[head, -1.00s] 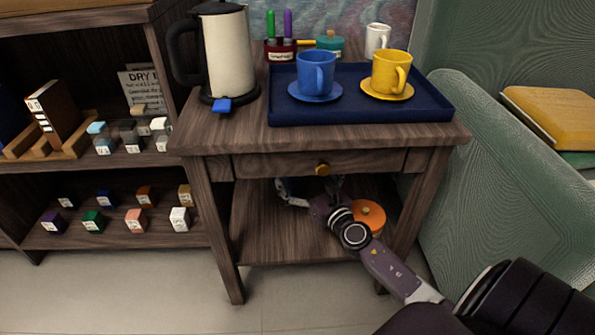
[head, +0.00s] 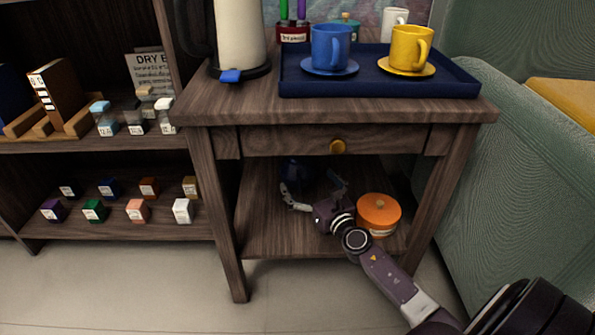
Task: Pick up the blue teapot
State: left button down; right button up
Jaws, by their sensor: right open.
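A dark blue object, which looks like the blue teapot (head: 294,170), stands in shadow on the lower shelf of the wooden side table, under the drawer. Only part of it shows, and its handle and spout cannot be made out. My right gripper (head: 313,188) is inside the lower shelf space, with its fingers spread wide and nothing between them. It is in front of the blue object and slightly to its right; whether a finger touches it cannot be told. My left gripper is not in view.
An orange lidded pot (head: 378,212) stands close to the right of my right wrist. The drawer with its knob (head: 337,146) is above, and table legs bound the space. A blue tray (head: 455,86) with cups and a kettle (head: 240,35) stand on top.

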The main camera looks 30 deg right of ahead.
aim_at(300, 169)
jog(key=w, duration=0.5)
jog(key=shift+d+b, duration=0.35)
jog(key=shift+b, duration=0.05)
jog(key=shift+s, duration=0.1)
jog(key=c, duration=1.5)
jog(key=shift+r, duration=0.1)
jog(key=shift+c, duration=0.8)
jog(key=shift+r, duration=0.1)
